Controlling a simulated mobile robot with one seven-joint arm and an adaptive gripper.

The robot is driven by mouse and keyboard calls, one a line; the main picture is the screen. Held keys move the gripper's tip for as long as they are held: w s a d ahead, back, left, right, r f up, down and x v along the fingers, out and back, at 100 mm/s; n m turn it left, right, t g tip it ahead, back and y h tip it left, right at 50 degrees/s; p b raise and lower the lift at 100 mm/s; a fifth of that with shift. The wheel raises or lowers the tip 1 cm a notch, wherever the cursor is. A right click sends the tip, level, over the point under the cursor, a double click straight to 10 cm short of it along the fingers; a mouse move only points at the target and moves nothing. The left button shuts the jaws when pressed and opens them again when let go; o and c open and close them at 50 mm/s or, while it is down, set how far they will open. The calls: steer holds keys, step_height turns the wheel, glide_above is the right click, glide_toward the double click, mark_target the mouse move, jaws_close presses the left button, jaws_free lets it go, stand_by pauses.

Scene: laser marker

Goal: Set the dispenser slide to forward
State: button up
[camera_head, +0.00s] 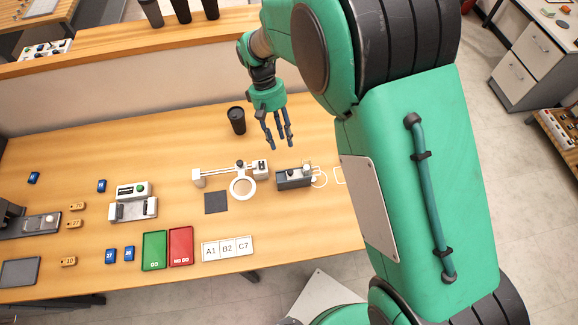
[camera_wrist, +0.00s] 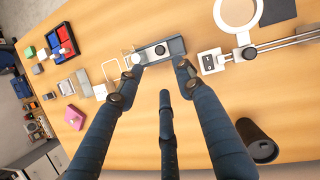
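A small grey box-shaped device (camera_head: 294,179) with a dark round knob and a pale fitting on top sits on the table right of centre. I take it for the dispenser; its slide and setting are too small to make out. In the wrist view the device (camera_wrist: 160,50) appears beyond and between two fingertips, with its left end partly overlapped by one. My three-fingered gripper (camera_head: 281,143) hangs above the table, apart from the device and on its far side. The gripper (camera_wrist: 160,78) has its fingers spread, with nothing between them.
A ring magnifier (camera_head: 243,187) on a rail stands left of the device, and white wire loops (camera_head: 319,176) lie at its right. A black cup (camera_head: 237,121) stands left of my gripper. Red (camera_head: 180,246) and green trays lie toward the front. Bare tabletop lies behind the device.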

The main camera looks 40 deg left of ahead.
mark_target(290, 171)
steer(key=x, duration=1.3)
steer(key=shift+s+d, duration=0.1)
steer(key=shift+d, duration=0.05)
steer(key=shift+c, duration=0.2)
jaws_close()
